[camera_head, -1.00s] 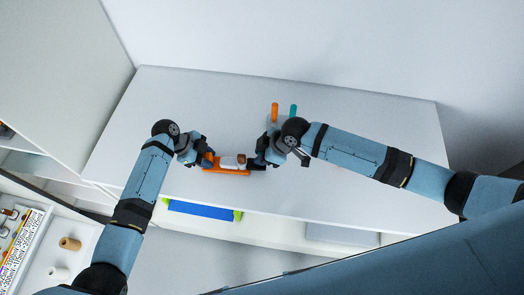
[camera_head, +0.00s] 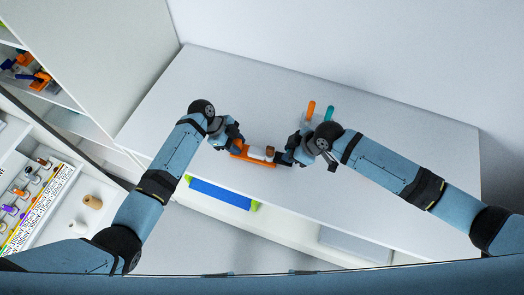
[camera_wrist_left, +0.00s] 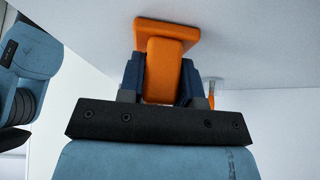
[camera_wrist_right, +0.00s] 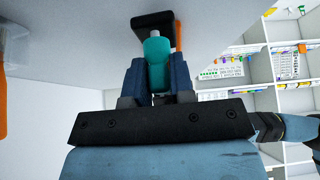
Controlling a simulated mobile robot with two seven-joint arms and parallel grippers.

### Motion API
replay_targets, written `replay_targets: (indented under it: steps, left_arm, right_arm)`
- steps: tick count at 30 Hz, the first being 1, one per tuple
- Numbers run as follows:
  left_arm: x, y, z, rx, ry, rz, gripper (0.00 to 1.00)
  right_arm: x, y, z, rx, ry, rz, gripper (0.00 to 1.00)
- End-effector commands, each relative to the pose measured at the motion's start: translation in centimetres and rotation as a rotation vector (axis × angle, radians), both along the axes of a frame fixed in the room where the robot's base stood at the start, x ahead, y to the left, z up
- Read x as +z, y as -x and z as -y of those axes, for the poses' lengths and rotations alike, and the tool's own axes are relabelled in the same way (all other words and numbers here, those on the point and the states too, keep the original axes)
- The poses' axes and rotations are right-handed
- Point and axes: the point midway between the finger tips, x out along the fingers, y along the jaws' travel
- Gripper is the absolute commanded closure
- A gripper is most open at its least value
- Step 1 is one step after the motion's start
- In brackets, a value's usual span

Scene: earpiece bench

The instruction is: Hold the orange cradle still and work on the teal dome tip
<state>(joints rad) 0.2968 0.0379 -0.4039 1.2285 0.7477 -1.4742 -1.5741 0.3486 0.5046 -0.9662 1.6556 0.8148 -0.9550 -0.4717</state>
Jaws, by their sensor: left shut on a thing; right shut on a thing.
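The orange cradle (camera_head: 240,153) lies near the table's front edge, with a white piece (camera_head: 257,153) with a brownish end resting on it. My left gripper (camera_head: 234,137) is at the cradle's left end. In the left wrist view its fingers are shut on the cradle's orange block (camera_wrist_left: 163,70). My right gripper (camera_head: 291,151) is at the cradle's right end. In the right wrist view its fingers are shut on a teal piece (camera_wrist_right: 156,62), which looks like the teal dome tip. A dark block (camera_wrist_right: 153,24) is just beyond it. The teal piece is hidden in the head view.
An orange post (camera_head: 311,110) and a teal post (camera_head: 328,113) stand behind my right gripper. A blue bar with green ends (camera_head: 220,194) is below the front edge. Shelves with bottles stand at left.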

Motion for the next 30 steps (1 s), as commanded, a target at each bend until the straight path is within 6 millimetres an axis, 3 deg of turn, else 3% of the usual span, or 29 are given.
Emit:
replay_targets:
  steps: [30]
  left_arm:
    - [-0.6, 0.4, -0.1, -0.001, -0.006, -0.010, 1.00]
  right_arm:
    - [-1.1, 0.0, 0.0, 0.000, -0.001, 0.000, 1.00]
